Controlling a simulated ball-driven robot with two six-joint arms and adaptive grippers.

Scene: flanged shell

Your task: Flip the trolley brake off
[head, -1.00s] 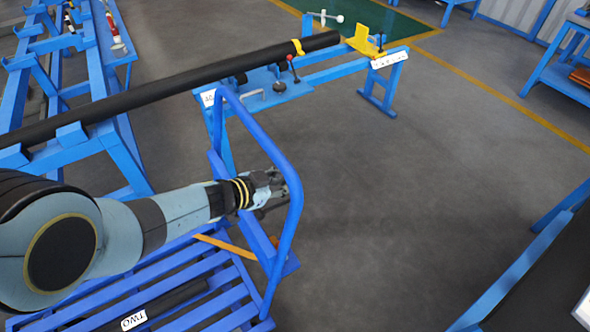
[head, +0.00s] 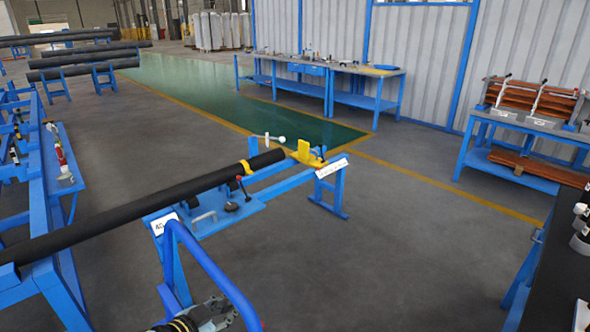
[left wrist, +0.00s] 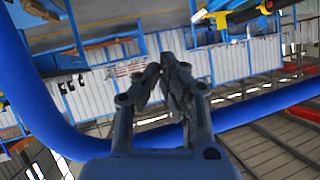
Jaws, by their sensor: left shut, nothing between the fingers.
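No part is clearly marked as the trolley brake. My left gripper (head: 220,312) is beside the handle at the bottom edge. In the left wrist view the left gripper (left wrist: 168,65) has its fingers together and empty, with the blue tube (left wrist: 255,108) curving behind it. A lever with a red knob (head: 239,179) stands on the blue frame (head: 262,205) beyond, next to a black pipe (head: 140,208). My right gripper is not visible.
Pipe racks (head: 50,235) line the left. A yellow bracket (head: 305,153) sits at the pipe stand's far end. Workbenches (head: 345,80) stand at the back and a black-topped bench (head: 560,265) at the right. The grey floor (head: 400,255) between is clear.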

